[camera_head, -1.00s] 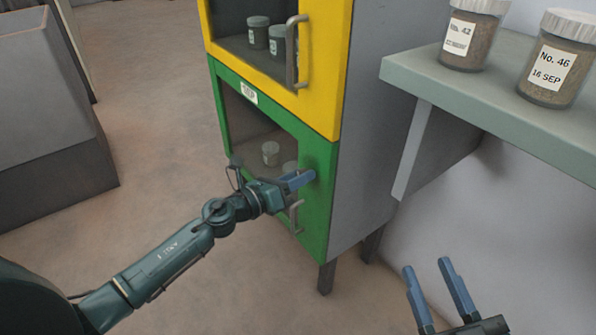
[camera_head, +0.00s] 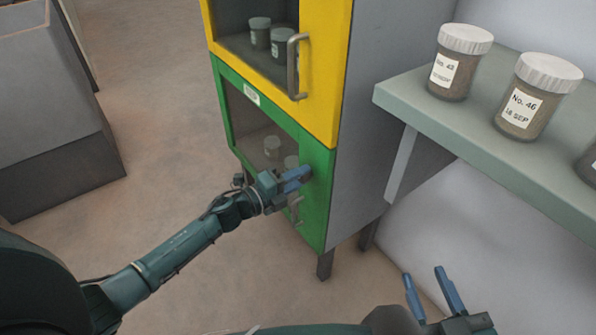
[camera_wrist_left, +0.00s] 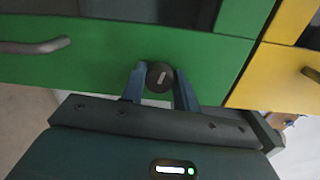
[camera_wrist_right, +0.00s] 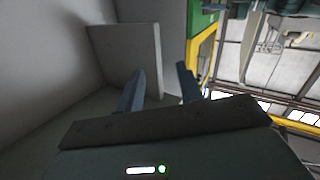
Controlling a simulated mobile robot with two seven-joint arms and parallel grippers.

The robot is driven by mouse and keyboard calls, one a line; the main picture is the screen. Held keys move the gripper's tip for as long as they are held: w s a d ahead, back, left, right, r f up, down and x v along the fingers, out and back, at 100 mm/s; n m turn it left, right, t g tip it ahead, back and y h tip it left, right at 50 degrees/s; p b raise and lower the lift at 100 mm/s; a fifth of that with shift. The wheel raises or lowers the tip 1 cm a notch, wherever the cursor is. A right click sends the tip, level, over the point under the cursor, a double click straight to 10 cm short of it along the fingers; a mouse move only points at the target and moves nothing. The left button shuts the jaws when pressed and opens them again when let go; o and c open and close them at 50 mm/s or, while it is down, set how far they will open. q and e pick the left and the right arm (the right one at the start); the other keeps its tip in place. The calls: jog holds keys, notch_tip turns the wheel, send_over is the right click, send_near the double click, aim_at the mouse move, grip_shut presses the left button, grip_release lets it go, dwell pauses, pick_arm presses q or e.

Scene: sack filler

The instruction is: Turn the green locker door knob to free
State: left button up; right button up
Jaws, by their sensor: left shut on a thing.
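The green locker door (camera_head: 318,215) is shut, the lower door of a stacked locker. Its round dark knob (camera_wrist_left: 160,76) with a pale line mark shows in the left wrist view. The line is tilted there. My left gripper (camera_head: 300,177) is at the door with its blue fingers on both sides of the knob, shut on it; in the left wrist view the fingers (camera_wrist_left: 160,84) flank it. In the head view the fingers mostly hide the knob. The door's grey handle (camera_head: 295,209) is just below. My right gripper (camera_head: 430,290) is open and empty at the lower right.
The yellow locker door (camera_head: 322,80) with a grey handle is above the green one. A grey-green shelf (camera_head: 480,135) with labelled jars (camera_head: 531,97) stands on the right, above my right gripper. Jars show behind both locker windows. Open floor (camera_head: 165,140) lies on the left.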

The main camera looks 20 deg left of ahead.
pick_arm(q)
jog(key=shift+n+p, duration=0.8)
jog(key=shift+n, duration=0.7)
pick_arm(e)
jog(key=shift+s+d+m+g+h, duration=0.15)
jog(key=shift+d+m+g+h, duration=0.15)
jog(key=shift+g+h, duration=0.3)
pick_arm(q)
jog(key=o, duration=1)
jog(key=shift+c, duration=0.2)
jog(key=p+v, duration=0.2)
jog(key=v, duration=1.1)
pick_arm(e)
jog(key=shift+s+d+m+g, duration=0.15)
jog(key=shift+s+m+g, duration=0.25)
jog(key=shift+g, duration=0.6)
pick_arm(q)
jog(key=shift+a, duration=0.15)
jog(key=shift+r, duration=0.1)
